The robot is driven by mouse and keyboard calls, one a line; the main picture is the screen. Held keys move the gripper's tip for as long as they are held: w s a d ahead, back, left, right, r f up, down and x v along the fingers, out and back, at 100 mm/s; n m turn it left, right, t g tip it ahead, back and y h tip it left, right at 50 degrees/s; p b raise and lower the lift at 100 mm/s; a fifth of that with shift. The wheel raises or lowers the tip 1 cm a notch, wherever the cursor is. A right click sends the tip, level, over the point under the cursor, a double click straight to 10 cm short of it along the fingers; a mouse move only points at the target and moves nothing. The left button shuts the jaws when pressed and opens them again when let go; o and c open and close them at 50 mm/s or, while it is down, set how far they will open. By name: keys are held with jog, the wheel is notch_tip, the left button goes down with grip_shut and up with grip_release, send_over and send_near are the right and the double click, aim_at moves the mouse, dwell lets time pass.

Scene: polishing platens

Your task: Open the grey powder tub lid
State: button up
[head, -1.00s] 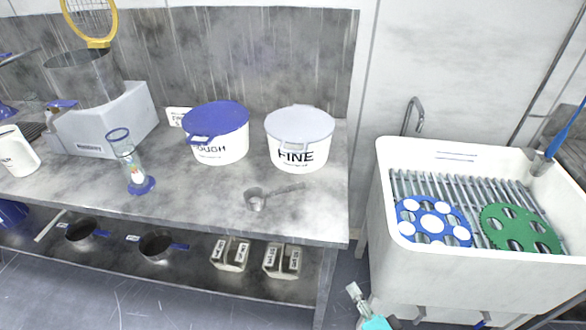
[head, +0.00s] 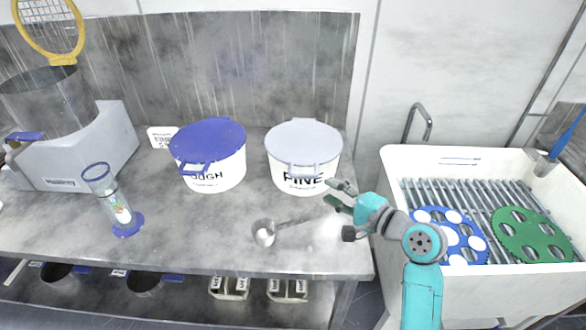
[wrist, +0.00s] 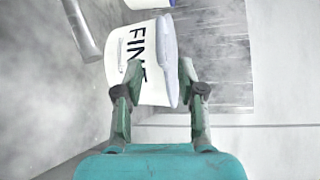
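The grey powder tub (head: 304,175) is white, marked FINE, and stands on the metal bench with its pale grey lid (head: 303,141) on. A grey handle tab shows at the lid's front edge. My gripper (head: 341,195) is just to the right and in front of the tub. In the wrist view the tub (wrist: 150,62) appears turned on its side, with the lid's rim (wrist: 168,62) between and beyond my open fingers (wrist: 160,92). The fingers look empty; whether one touches the tub I cannot tell.
A blue-lidded white tub (head: 210,160) stands left of the grey one. A metal scoop (head: 265,232) lies in front on the bench (head: 200,240). A white sink (head: 400,165) with blue and green discs is at right.

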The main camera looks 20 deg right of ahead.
aim_at(306, 177)
jog(key=x, duration=1)
jog(key=shift+w+a, duration=0.15)
jog(key=shift+w, duration=0.05)
grip_shut()
